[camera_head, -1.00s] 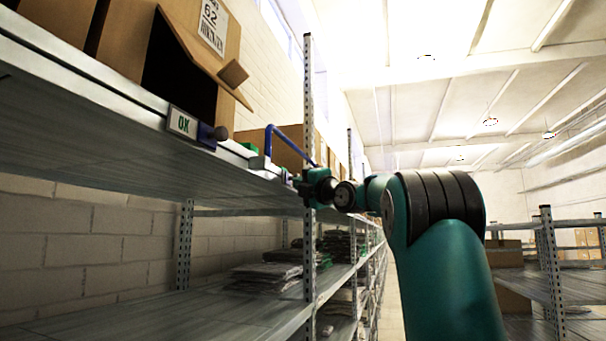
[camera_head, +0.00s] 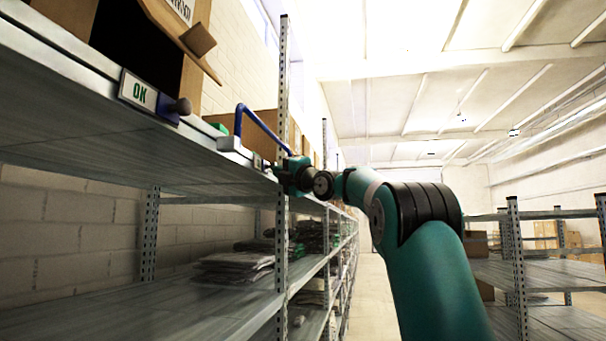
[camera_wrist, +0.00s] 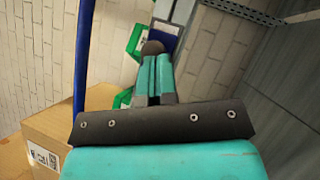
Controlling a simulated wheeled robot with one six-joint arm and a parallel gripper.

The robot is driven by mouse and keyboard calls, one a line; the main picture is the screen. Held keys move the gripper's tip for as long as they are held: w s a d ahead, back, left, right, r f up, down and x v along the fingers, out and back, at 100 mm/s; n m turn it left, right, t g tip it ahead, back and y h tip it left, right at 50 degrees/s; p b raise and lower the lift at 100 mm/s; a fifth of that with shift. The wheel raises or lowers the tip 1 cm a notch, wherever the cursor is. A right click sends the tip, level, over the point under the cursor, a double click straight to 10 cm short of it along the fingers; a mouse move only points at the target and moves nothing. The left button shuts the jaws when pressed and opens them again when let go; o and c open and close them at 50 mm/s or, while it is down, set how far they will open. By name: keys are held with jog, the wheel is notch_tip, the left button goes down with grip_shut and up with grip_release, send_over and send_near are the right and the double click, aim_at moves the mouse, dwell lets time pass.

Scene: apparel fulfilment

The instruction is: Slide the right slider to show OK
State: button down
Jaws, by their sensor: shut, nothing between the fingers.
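The right slider's dark round knob (camera_wrist: 152,47) shows in the wrist view just beyond my fingertips; I cannot tell whether they touch it. In the head view my gripper (camera_head: 277,168) is at the shelf's front edge, hiding most of the right slider. The left slider (camera_head: 167,107), blue with a dark knob, sits right of a white plate (camera_head: 138,91) reading OK.
A blue bent bar (camera_head: 262,127) rises from the shelf edge beside my gripper; it also runs down the left of the wrist view (camera_wrist: 83,50). A steel upright (camera_head: 282,80) stands close behind my gripper. Cardboard boxes sit on the shelf. The aisle (camera_head: 372,270) is open.

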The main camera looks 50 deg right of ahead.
jog(key=shift+w+r, duration=0.1)
jog(key=shift+w, duration=0.05)
jog(key=shift+a+f+b, duration=0.25)
jog(key=shift+f+b, duration=0.1)
jog(key=shift+b, duration=0.2)
jog(key=a+b+v, duration=0.2)
jog(key=b+v, duration=0.9)
jog(key=v, duration=0.1)
jog(key=shift+s+f, duration=0.3)
jog(key=shift+f, duration=0.05)
